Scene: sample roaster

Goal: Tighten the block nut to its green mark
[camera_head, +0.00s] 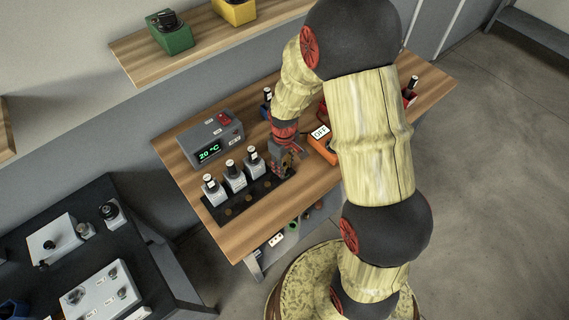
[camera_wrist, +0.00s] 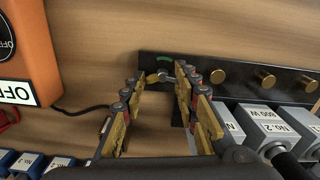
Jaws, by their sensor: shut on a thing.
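The black terminal block (camera_wrist: 232,72) lies on the wooden bench, with several brass studs along it; its dark strip also shows in the head view (camera_head: 232,212). The block nut (camera_wrist: 161,77) is a small metal piece at the block's left end in the wrist view. A short green mark (camera_wrist: 165,59) is on the block just beyond the nut. My gripper (camera_wrist: 160,76) has its fingertips on both sides of the nut and is shut on it. In the head view my gripper (camera_head: 284,165) is at the block's right end and hides the nut.
Grey plug-like units (camera_head: 235,176) stand in a row along the block, close to my gripper. A grey box reading 20 °C (camera_head: 212,146) stands behind them. An orange box labelled OFF (camera_head: 322,146) is to the right, with a black cable (camera_wrist: 82,109) near my fingers.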

